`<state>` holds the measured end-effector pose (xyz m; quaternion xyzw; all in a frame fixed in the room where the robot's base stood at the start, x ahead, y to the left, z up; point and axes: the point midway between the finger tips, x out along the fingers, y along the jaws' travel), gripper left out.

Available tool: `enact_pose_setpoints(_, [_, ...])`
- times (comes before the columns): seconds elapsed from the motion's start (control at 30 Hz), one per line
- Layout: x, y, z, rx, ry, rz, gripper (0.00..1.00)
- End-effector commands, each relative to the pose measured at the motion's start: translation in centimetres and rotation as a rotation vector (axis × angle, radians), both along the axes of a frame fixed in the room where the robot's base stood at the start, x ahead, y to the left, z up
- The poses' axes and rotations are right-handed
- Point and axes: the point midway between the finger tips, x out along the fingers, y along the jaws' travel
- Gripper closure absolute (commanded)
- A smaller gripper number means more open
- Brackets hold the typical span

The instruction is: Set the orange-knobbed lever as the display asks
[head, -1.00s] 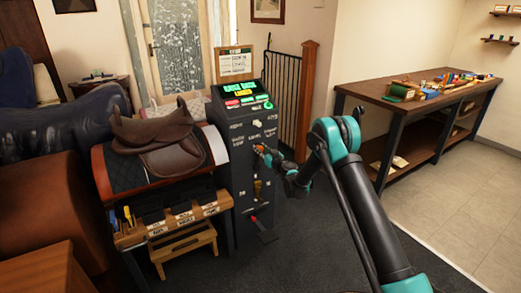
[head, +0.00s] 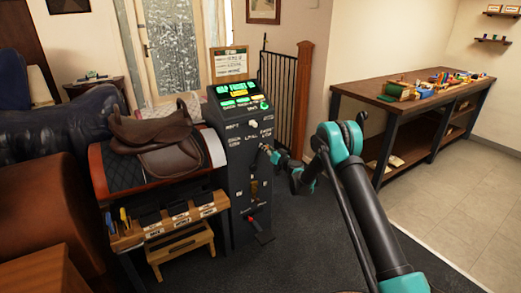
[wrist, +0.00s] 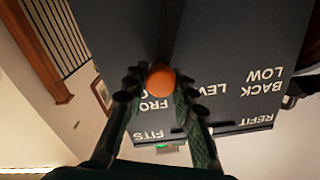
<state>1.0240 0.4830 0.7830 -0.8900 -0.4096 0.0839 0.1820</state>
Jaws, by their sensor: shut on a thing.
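The dark panel stand (head: 237,175) stands in the middle of the head view, with a lit display (head: 236,93) on its sloped top. The display shows green and yellow text too small to read surely. My gripper (head: 271,152) is at the right side of the panel's front face. In the wrist view my gripper (wrist: 157,85) is shut on the orange knob (wrist: 161,79), one finger on each side. Upside-down labels there read BACK LOW, LEVEL and a partly covered FRONT LOW (wrist: 150,104). The knob is in front of the FRONT LOW side. The lever's shaft is hidden.
A brown saddle (head: 155,135) sits on a rack left of the panel, with a tool shelf (head: 165,228) below. A red-handled lever (head: 251,219) is lower on the panel. A workbench (head: 400,95) stands at the right. Carpet around the panel's right side is clear.

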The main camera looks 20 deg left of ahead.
Motion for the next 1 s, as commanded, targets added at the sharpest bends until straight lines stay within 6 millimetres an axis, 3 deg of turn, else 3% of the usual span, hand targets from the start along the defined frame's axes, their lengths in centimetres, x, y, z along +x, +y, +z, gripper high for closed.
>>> enact_pose_setpoints(0.4, [0.51, -0.54, -0.36, 0.032, 0.037, -0.001, 1.00])
enact_pose_setpoints(0.43, [0.52, -0.55, -0.36, 0.031, 0.038, -0.002, 0.72])
enact_pose_setpoints(0.57, [0.50, -0.52, -0.34, 0.031, 0.037, -0.001, 0.56])
enact_pose_setpoints(1.0, [-0.18, -1.20, -0.27, 0.031, 0.036, 0.000, 0.55])
